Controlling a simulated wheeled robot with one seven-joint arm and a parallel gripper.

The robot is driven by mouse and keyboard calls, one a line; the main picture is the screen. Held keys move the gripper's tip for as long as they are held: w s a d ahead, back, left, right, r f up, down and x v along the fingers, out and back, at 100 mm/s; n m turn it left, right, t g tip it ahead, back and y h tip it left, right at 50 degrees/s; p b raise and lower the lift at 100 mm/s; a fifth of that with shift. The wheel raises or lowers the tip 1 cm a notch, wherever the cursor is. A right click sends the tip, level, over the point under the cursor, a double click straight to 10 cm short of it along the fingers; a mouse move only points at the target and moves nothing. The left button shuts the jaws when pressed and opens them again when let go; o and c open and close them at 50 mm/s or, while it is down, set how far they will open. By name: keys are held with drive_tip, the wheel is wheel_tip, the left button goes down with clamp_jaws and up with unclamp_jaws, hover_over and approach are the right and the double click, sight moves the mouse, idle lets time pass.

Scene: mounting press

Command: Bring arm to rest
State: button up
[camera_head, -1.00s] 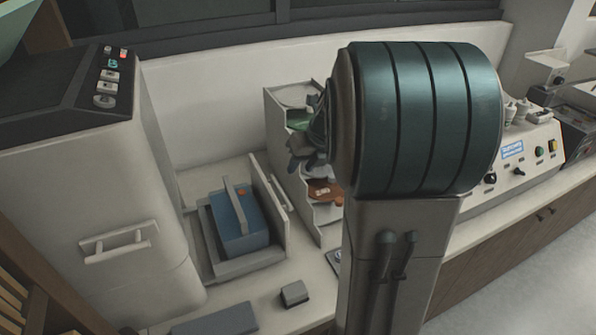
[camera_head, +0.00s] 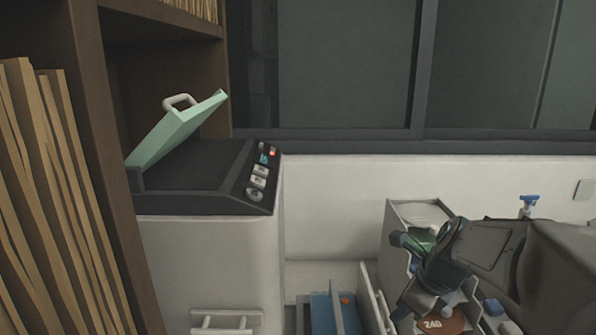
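My arm reaches in from the right edge in the camera_head view. My gripper (camera_head: 408,272) is at its left end, in front of a light grey shelf unit (camera_head: 416,212). Its dark fingers look spread apart, with nothing visible between them. The gripper and wrist hide part of the shelf unit and what lies in it. I cannot tell how far the gripper is from the unit.
A white press (camera_head: 205,262) stands at the left with its green lid (camera_head: 178,135) raised. A blue block (camera_head: 327,313) sits low in the middle. Brown shelving (camera_head: 75,40) with folders closes off the far left. A blue-topped bottle (camera_head: 527,205) stands behind my arm.

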drive_tip(key=s+a+n+h, duration=0.1)
drive_tip(key=s+a+n, duration=0.2)
drive_tip(key=s+n, duration=0.4)
drive_tip(key=s+a+n+h, duration=0.1)
drive_tip(key=s+a+n, duration=0.2)
drive_tip(key=n, duration=1.6)
drive_tip(key=s, duration=0.4)
drive_tip(key=shift+s+a, duration=0.15)
drive_tip(key=shift+s, duration=0.15)
